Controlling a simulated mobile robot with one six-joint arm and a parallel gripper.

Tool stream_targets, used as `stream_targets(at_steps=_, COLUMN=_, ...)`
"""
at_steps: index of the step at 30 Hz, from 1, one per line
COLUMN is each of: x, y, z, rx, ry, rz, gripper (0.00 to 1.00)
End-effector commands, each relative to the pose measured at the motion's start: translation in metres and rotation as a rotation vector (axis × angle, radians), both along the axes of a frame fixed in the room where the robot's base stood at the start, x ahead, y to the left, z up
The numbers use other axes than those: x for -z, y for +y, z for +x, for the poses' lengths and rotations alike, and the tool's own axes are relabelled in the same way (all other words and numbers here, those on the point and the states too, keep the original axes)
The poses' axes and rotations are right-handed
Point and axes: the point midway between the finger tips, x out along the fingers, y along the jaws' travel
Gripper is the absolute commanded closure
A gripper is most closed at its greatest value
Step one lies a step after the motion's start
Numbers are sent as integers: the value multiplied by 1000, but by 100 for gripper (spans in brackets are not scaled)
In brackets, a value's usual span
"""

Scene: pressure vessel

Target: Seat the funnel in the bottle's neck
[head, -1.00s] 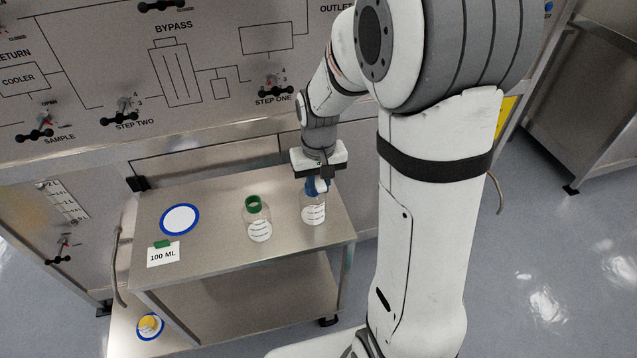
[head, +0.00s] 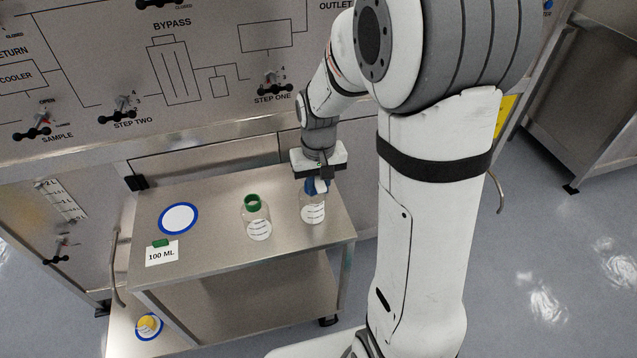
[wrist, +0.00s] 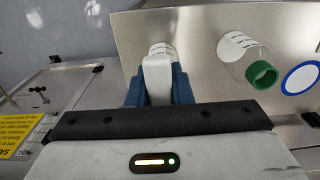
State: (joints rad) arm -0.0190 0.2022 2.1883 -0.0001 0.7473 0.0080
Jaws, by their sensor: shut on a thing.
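The clear bottle (head: 312,210) with a white marked label stands on the table's right side, below my gripper (head: 317,180). The bottle's label (wrist: 162,48) shows beyond the finger.
A second clear bottle (head: 258,223) with a green collar (head: 252,202) stands close on the left. A blue-rimmed white disc (head: 178,218) and a "100 ML" card (head: 162,254) lie farther left. A valve panel (head: 190,60) rises behind the table (head: 220,250).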

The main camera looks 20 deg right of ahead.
Motion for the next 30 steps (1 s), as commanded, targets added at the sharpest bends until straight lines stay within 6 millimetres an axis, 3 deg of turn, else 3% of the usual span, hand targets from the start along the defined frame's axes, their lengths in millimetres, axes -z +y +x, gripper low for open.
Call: stream_targets(at_steps=30, x=27, y=1, z=0, rx=-1, ry=1, rz=0, gripper=100)
